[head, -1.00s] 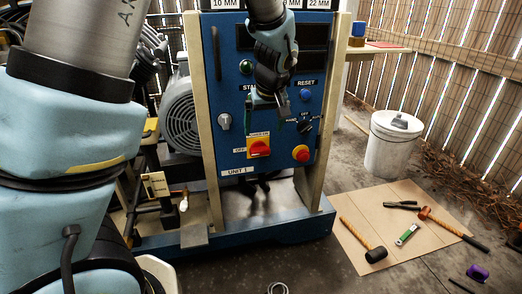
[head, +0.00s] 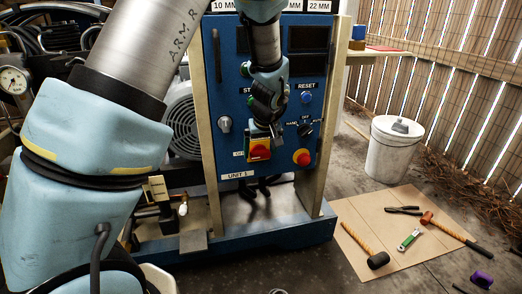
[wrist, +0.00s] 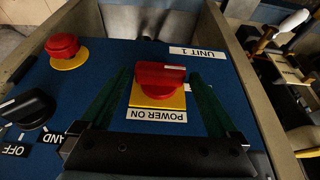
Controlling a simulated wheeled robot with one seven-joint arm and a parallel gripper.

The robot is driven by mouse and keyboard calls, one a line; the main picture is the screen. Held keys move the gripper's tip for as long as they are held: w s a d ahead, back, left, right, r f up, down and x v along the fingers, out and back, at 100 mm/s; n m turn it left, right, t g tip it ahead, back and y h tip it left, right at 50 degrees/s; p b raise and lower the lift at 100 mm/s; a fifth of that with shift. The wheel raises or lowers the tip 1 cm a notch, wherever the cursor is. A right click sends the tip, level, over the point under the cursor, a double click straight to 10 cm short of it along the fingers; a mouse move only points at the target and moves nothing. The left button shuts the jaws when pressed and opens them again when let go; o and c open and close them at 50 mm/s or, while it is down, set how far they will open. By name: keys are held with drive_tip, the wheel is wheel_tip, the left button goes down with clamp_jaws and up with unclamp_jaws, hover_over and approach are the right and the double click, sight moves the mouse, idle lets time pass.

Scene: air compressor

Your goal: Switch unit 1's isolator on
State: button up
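Unit 1's isolator (head: 258,151) is a red rotary knob on a yellow plate, low on the blue panel. In the wrist view the knob (wrist: 160,77) appears upside down, beside the POWER ON label (wrist: 157,115). The knob's bar lies roughly crosswise there. My gripper (wrist: 160,88) is open, its green fingers one on each side of the knob, with visible gaps. In the head view my gripper (head: 270,133) is in front of the panel at the isolator and covers the label above it.
A red emergency stop button (head: 302,158) sits to the right of the isolator. A black HAND/OFF selector (head: 305,130) is above that button. A RESET button (head: 307,97) is higher up. A white bucket (head: 392,150) and a board with tools (head: 395,225) are on the floor to the right.

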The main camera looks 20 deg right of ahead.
drive_tip(key=c, duration=1.1)
